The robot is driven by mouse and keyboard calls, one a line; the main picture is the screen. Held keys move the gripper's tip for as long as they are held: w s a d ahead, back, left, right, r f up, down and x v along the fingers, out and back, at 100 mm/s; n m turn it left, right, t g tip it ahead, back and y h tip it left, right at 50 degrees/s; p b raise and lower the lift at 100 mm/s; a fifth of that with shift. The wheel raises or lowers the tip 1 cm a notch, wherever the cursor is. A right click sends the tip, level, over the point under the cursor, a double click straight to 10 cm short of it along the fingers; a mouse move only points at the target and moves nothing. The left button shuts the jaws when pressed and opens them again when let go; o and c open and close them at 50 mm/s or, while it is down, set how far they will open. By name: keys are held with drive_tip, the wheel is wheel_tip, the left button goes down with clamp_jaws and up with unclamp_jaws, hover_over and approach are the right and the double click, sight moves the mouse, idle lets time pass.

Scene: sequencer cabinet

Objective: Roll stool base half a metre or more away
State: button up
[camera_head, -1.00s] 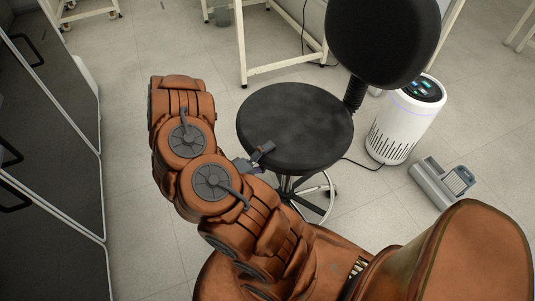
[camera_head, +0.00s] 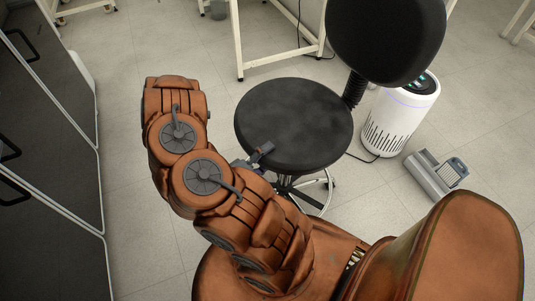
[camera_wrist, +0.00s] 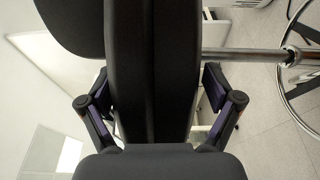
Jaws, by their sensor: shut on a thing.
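The stool has a round black seat (camera_head: 295,125), a black backrest (camera_head: 388,40) at its far right side, and a chrome ringed base (camera_head: 326,195) under the seat, partly hidden by my arm. The stool stands upright on the floor. My gripper (camera_head: 256,158) is at the near left edge of the seat. In the wrist view my gripper (camera_wrist: 155,84) has a finger on each side of the seat rim (camera_wrist: 150,50) and is shut on it. The chrome column (camera_wrist: 245,55) and part of the foot ring (camera_wrist: 290,95) show at the right there.
A white air purifier (camera_head: 402,120) stands close right of the stool, with a grey device (camera_head: 437,176) on the floor beside it. A white-framed table (camera_head: 285,62) stands behind. Dark cabinets (camera_head: 50,150) line the left. Open floor (camera_head: 120,120) lies between cabinets and stool.

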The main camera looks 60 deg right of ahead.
drive_tip(key=o, duration=1.5)
drive_tip(key=shift+s+a+f+y, duration=0.1)
drive_tip(key=shift+s+f+y, duration=0.2)
drive_tip(key=shift+s+f, duration=0.25)
drive_tip(key=shift+w+r, duration=0.1)
drive_tip(key=shift+w+a, duration=0.1)
drive_tip(key=shift+w, duration=0.05)
drive_tip(key=shift+w+a+r, duration=0.15)
drive_tip(key=shift+w+a, duration=0.15)
drive_tip(key=shift+a, duration=0.2)
drive_tip(key=shift+v, duration=3.2)
